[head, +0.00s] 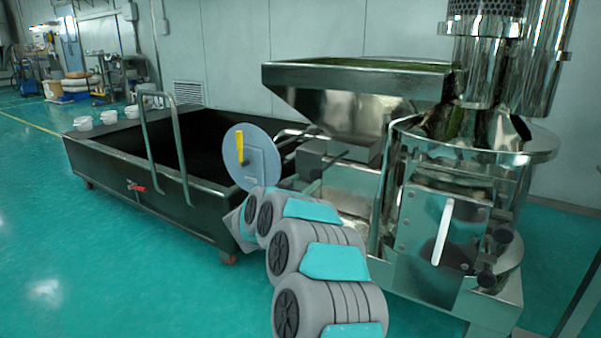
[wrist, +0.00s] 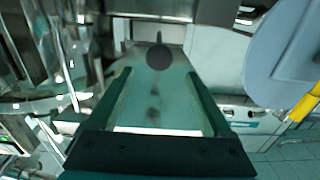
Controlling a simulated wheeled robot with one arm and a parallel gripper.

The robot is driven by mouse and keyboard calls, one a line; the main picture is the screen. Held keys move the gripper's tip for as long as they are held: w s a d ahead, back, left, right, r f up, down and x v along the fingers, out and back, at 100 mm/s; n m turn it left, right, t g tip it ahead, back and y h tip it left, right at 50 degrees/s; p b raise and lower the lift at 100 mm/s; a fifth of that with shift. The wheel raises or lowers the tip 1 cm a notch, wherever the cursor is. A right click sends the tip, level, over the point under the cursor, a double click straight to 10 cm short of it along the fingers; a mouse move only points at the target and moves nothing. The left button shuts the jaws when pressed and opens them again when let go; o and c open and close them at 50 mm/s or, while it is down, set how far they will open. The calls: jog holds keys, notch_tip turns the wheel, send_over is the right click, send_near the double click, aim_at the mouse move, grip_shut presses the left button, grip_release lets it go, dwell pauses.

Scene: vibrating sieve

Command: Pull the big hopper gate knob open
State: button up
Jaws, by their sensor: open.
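The big hopper gate knob (wrist: 159,57) is a dark round knob on a rod. In the wrist view it shows just ahead of my gripper (wrist: 158,72), roughly centred between the fingertips. My gripper is open, with one finger on each side of the knob's line and nothing held. I see no finger touching the knob, though the exact gap in depth is hard to tell. The steel hopper (head: 355,85) stands right of centre in the head view. There my arm reaches up toward its outlet, and I cannot make out the gate knob clearly.
A large black bin (head: 140,165) with upright metal handles stands left of my arm. The round steel sieve (head: 470,150) stands at the right, with a white-handled panel (head: 445,232) and dark knobs (head: 486,278) below. Green floor (head: 110,255) is clear at the front left.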

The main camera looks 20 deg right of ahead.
aim_at(315, 174)
jog(key=shift+x, duration=3.95)
jog(key=shift+f, duration=0.15)
grip_shut()
